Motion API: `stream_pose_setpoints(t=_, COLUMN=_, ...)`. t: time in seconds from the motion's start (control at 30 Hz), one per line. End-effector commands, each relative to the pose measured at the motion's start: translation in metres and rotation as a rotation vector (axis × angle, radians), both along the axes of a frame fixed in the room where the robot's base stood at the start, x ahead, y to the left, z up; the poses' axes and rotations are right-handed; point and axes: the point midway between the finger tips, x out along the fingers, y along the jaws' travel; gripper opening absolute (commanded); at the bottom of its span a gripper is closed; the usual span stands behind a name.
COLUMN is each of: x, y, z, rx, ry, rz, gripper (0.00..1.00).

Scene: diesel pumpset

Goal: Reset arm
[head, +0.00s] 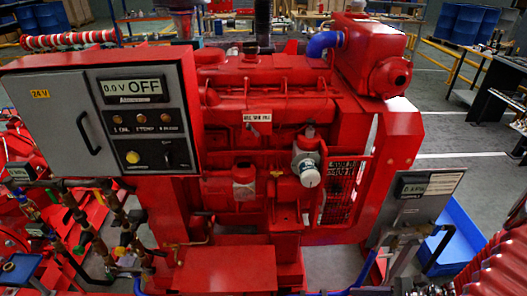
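The red diesel pumpset engine (265,135) fills the middle of the head view. A grey control panel (143,120) in a red box is at the left, with a display (133,88) reading 0.0 V OFF, a row of small lamps, a yellow button (133,157) and a dark switch (177,154). A white-capped cylinder (308,170) sits on the engine's right front. I cannot make out my gripper in this view, so its opening and anything in it are not shown.
A tilted grey gauge plate (418,200) stands at the lower right near a blue tray (457,238). A red ribbed part (500,262) fills the lower right corner. Brass-fitted pipes (95,225) crowd the lower left. Open grey floor (440,135) shows at the right.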

Motion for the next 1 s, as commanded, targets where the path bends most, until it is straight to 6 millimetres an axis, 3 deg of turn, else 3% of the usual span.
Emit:
stream_pose_setpoints(t=0.53, x=-0.019, y=0.021, z=0.066, rx=-0.413, ry=-0.233, rz=0.606, gripper=0.34)
stream_pose_setpoints(t=1.0, x=-0.022, y=0.029, z=0.125, rx=-0.725, ry=-0.427, rz=1.070, gripper=0.34)
